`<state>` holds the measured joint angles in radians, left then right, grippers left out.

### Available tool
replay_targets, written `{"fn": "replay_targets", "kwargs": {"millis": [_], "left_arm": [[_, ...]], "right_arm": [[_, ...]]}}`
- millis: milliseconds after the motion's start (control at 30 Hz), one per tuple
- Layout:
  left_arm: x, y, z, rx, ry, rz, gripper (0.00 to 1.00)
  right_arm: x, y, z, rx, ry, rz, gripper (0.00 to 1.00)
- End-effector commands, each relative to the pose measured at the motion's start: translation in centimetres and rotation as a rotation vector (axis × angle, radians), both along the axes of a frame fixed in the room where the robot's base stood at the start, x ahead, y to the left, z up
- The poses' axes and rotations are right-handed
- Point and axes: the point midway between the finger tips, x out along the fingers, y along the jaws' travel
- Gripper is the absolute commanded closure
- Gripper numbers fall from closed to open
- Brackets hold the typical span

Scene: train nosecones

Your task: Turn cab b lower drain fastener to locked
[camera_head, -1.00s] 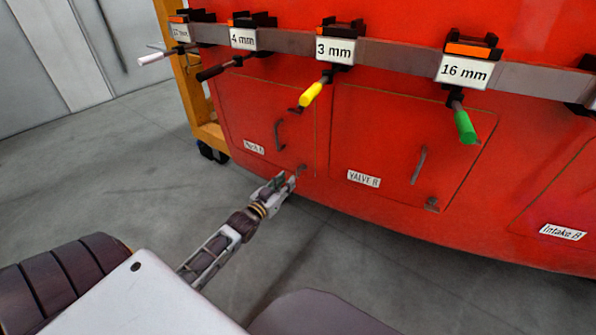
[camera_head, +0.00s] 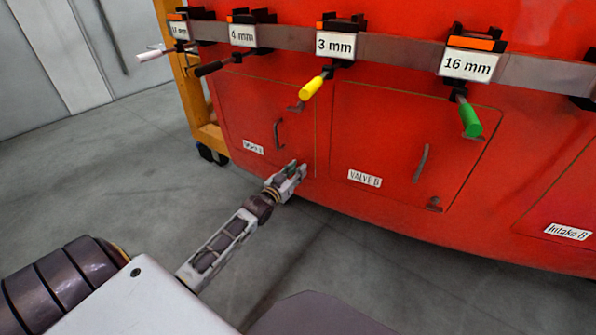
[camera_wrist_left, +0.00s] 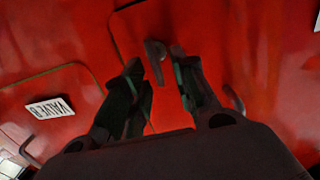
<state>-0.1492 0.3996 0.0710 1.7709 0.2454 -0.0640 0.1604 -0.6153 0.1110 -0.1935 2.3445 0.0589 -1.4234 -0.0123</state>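A small dark fastener (camera_wrist_left: 155,62) with a lever-like tab sits on the red cabinet front, at the lower corner of the left panel. In the head view my left gripper (camera_head: 297,170) is at that corner and hides most of the fastener. In the left wrist view my left gripper (camera_wrist_left: 157,72) is open, with a fingertip on each side of the fastener; I cannot tell whether they touch it. A similar dark fastener (camera_head: 433,204) is at the lower right corner of the panel labelled VALVE B. No label naming the drain is readable. My right gripper is not in view.
The left panel has a dark handle (camera_head: 278,134), and the VALVE B panel has another (camera_head: 420,163). Above, a grey rail (camera_head: 395,50) carries sized tools with coloured handles, including yellow (camera_head: 311,88) and green (camera_head: 469,116). Grey floor (camera_head: 120,160) is open at left.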

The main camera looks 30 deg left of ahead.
Motion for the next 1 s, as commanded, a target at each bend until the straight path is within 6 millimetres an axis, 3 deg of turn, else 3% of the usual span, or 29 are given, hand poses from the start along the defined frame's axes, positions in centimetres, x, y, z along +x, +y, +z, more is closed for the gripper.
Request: {"fn": "replay_targets", "kwargs": {"millis": [567, 800, 1000], "left_arm": [[1.15, 0.02, 0.06, 0.0, -0.001, 0.0, 0.72], [1.14, 0.01, 0.06, 0.0, -0.001, 0.0, 0.99], [1.13, 0.01, 0.05, 0.0, -0.001, 0.0, 1.0]], "right_arm": [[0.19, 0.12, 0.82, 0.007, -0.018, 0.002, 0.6], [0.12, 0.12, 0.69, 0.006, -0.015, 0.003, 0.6], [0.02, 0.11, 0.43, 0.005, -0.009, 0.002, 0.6]]}}
